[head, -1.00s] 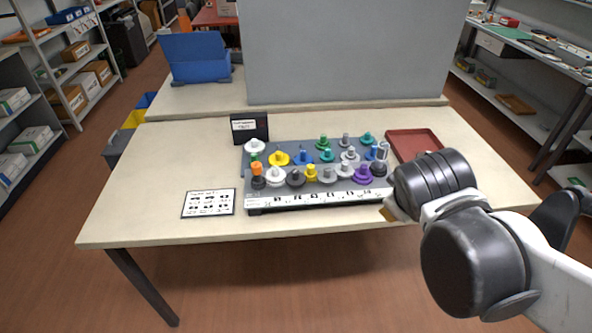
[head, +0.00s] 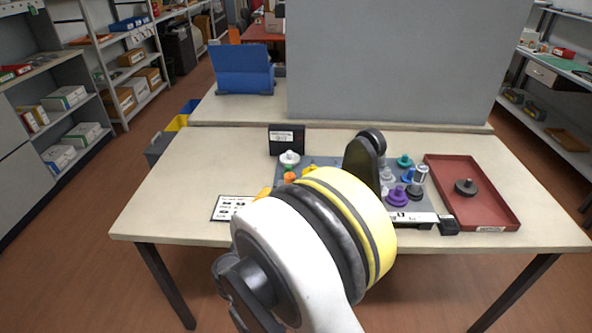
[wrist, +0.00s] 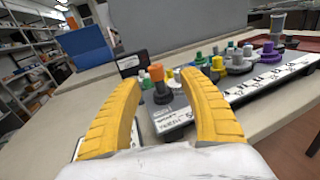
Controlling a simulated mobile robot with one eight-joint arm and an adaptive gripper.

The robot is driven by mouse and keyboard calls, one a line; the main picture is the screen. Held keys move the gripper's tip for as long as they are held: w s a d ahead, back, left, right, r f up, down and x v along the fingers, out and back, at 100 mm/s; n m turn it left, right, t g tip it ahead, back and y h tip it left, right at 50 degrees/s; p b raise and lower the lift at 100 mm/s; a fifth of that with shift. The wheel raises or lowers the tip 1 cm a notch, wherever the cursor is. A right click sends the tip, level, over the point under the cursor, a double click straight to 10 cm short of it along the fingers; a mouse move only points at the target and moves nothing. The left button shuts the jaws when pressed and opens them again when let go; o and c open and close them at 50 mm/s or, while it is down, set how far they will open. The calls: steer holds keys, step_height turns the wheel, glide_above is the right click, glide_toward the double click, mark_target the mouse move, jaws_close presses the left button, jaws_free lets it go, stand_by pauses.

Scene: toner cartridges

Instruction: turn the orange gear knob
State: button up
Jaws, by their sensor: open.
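In the head view only a bit of the orange knob (head: 289,176) shows beside my arm. My gripper (wrist: 160,84) is open, its two yellow fingers spread wide. In the wrist view the orange knob appears in the gap between the fingertips, but the knob looks farther ahead and I see no contact. In the head view my arm hides most of the gripper and the left part of the board.
Several coloured knobs, such as a purple one (head: 397,196), crowd the board (wrist: 262,84) beside the orange knob. A black sign (head: 287,139) stands behind it. A red tray (head: 489,208) at right holds a dark gear (head: 466,187). The table's left side is mostly clear.

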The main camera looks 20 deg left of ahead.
mark_target(288, 179)
steer(key=shift+n, duration=0.3)
steer(key=w+b, duration=0.1)
steer(key=w, duration=0.4)
steer(key=w+b, duration=0.2)
steer(key=w, duration=0.3)
steer(key=shift+w+a+f, duration=0.1)
steer(key=shift+a+f, duration=0.1)
jaws_close()
